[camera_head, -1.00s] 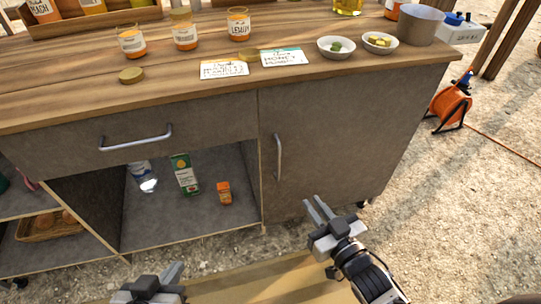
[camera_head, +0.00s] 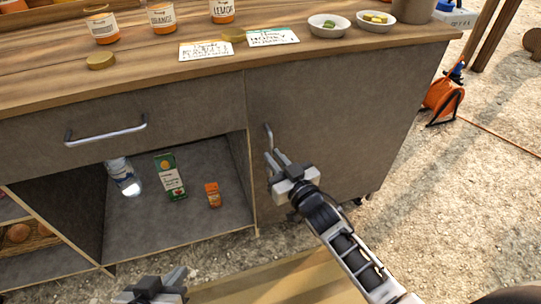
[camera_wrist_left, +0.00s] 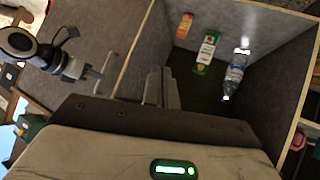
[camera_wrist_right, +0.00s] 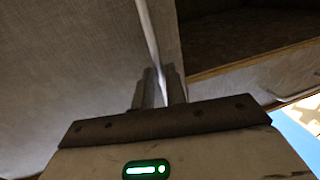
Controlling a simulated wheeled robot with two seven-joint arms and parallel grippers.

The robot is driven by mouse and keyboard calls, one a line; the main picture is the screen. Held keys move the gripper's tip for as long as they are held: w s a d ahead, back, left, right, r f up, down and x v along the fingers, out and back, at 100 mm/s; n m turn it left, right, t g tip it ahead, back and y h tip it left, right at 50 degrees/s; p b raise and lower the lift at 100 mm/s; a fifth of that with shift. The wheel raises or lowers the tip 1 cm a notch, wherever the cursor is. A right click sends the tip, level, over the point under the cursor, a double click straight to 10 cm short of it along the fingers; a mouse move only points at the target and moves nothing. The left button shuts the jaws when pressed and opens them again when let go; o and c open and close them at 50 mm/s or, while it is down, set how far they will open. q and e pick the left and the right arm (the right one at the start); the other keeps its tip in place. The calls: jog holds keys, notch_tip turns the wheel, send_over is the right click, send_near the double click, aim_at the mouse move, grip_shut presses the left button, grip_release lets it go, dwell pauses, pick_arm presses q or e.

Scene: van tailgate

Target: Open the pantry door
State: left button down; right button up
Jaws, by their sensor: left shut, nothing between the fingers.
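The pantry door (camera_head: 330,110) is the grey panel at the right of the cabinet front and looks closed. Its metal handle (camera_head: 268,135) stands upright near the door's left edge. My right gripper (camera_head: 276,156) is at the handle's lower end. In the right wrist view a pale bar (camera_wrist_right: 150,35) runs down to the fingers (camera_wrist_right: 161,85). I cannot tell whether they are shut on it. My left gripper (camera_head: 176,277) is shut and empty, low in front of the cabinet; its fingers meet in the left wrist view (camera_wrist_left: 162,85).
An open compartment left of the door holds a bottle (camera_head: 123,177), a green carton (camera_head: 170,176) and a small orange box (camera_head: 213,195). A drawer handle (camera_head: 105,132) sticks out above. Jars, cards and bowls stand on the wooden counter (camera_head: 130,80). An orange reel (camera_head: 440,98) is at right.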

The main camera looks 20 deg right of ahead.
jog(key=shift+x, duration=1.35)
grip_shut()
jog(key=shift+s, duration=0.1)
